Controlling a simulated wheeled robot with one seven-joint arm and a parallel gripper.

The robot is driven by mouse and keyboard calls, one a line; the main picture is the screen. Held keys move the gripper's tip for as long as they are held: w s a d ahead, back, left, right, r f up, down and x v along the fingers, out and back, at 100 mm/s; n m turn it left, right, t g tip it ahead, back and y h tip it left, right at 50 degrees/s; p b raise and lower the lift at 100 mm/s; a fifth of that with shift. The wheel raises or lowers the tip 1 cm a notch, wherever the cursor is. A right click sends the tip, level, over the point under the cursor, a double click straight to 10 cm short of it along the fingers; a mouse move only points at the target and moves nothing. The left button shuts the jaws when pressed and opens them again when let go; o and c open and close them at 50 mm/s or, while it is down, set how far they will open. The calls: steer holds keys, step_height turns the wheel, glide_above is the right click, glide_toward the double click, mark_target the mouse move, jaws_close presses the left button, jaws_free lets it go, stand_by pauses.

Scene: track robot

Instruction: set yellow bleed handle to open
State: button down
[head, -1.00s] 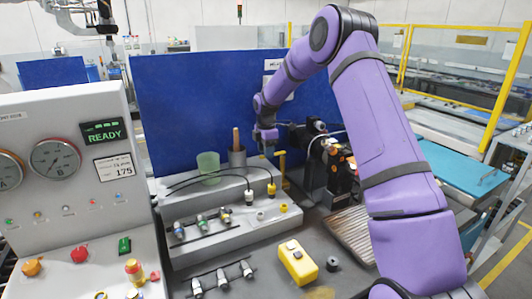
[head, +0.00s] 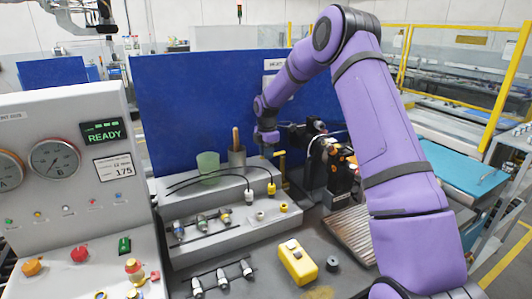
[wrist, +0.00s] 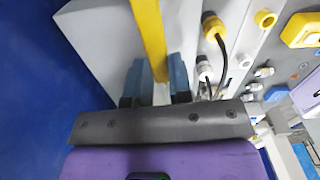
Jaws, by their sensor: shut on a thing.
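The yellow bleed handle (wrist: 148,35) is a flat yellow bar in the wrist view, running from the top edge down between the two blue fingers of my gripper (wrist: 157,78). The fingers are shut on it; the end of the bar between them is partly hidden. In the head view, my gripper (head: 267,143) is at the back of the bench, in front of the blue panel. A small yellow piece of the handle (head: 281,158) shows just right of it. The exact contact is too small to tell there.
A black valve assembly (head: 342,165) stands right of my gripper. Yellow-ended hose fittings (head: 271,189) are below. A yellow box (head: 298,262) lies on the front bench, and a grey console (head: 75,180) is at left.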

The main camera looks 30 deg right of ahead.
steer(key=c, duration=1)
jaws_free()
steer(key=shift+r, duration=0.1)
step_height(320, 180, up, 11)
steer(key=shift+f, duration=0.15)
